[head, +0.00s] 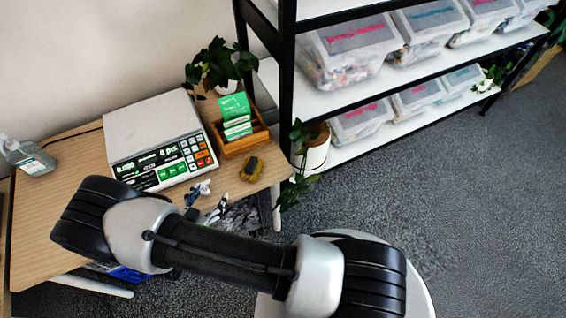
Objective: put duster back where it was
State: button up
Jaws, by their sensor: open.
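A small yellow block with a dark grey top (251,168), which looks like the duster, lies on the wooden table (45,215) near its right edge, in front of the wooden card box. My gripper (214,196) shows partly past my arm at the table's front edge, left of and nearer than the duster. Its fingers are apart, with nothing seen between them. It does not touch the duster. The rest of the gripper and wrist is hidden behind my arm.
A scale (150,120) fills the table's middle. A wooden box (243,143) with green cards and a potted plant (222,68) stand behind the duster. A bottle (28,157) is at left. A black-framed shelf (345,100) with clear bins stands right, a hanging plant (316,150) at its near end.

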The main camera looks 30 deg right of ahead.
jog(key=w+a+r+y, duration=0.4)
jog(key=w+a+r, duration=0.1)
jog(key=w+r, duration=0.2)
notch_tip(320, 180, up, 18)
jog(key=w+a+n+g+y, duration=0.1)
jog(key=w+n+y, duration=0.15)
jog(key=y, duration=0.35)
jog(key=s+d+r+n+g+y, duration=0.25)
jog(key=s+d+r+n, duration=0.25)
jog(key=s+d+r, duration=0.8)
jog(key=s+d+n+g+h, duration=0.1)
jog(key=s+d+h, duration=0.1)
jog(key=s+d, duration=0.3)
jog(key=s+d+r+g+h, duration=0.1)
jog(key=s+d, duration=0.3)
jog(key=s, duration=0.8)
jog(key=shift+s+d+n+h, duration=0.35)
jog(key=shift+h, duration=0.2)
jog(key=shift+r, duration=0.15)
jog(key=shift+c, duration=0.2)
